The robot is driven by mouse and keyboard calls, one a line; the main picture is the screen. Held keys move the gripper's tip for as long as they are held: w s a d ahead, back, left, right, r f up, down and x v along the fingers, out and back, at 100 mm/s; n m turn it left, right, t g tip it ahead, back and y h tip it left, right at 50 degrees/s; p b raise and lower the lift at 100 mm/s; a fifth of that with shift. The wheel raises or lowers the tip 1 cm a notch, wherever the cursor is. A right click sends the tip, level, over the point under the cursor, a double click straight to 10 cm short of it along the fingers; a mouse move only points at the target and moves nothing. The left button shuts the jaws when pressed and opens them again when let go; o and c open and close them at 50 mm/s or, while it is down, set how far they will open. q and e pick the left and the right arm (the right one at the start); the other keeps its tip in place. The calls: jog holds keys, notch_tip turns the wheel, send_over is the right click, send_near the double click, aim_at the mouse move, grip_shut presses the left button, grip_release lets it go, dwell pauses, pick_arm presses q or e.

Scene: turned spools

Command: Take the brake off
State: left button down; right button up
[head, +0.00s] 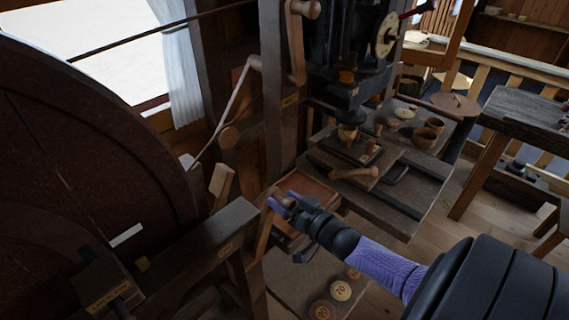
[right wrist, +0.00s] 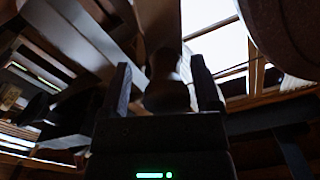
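A wooden lever (head: 264,230) with a rounded knob stands beside the end of the dark beam, near the big wheel; I take it for the brake lever, but the small tag (head: 225,249) on the beam is too small to read. My right gripper (head: 280,202) is at the knob at the lever's top. In the right wrist view the dark brown knob (right wrist: 168,92) lies between my two spread fingers (right wrist: 164,88). A gap shows on its left side; on its right the finger is close, and contact cannot be told. My left gripper is out of view.
The large dark red wheel (head: 80,150) fills the left. A wooden bench (head: 410,200) with a press and several small wooden pieces stands behind my right gripper. Round numbered discs (head: 341,291) lie below it. Open floor (head: 470,215) lies at right.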

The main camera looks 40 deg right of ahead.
jog(key=shift+s, duration=0.2)
jog(key=s+p, duration=0.1)
jog(key=s, duration=0.8)
jog(key=shift+s+d, duration=0.25)
jog(key=shift+d, duration=0.05)
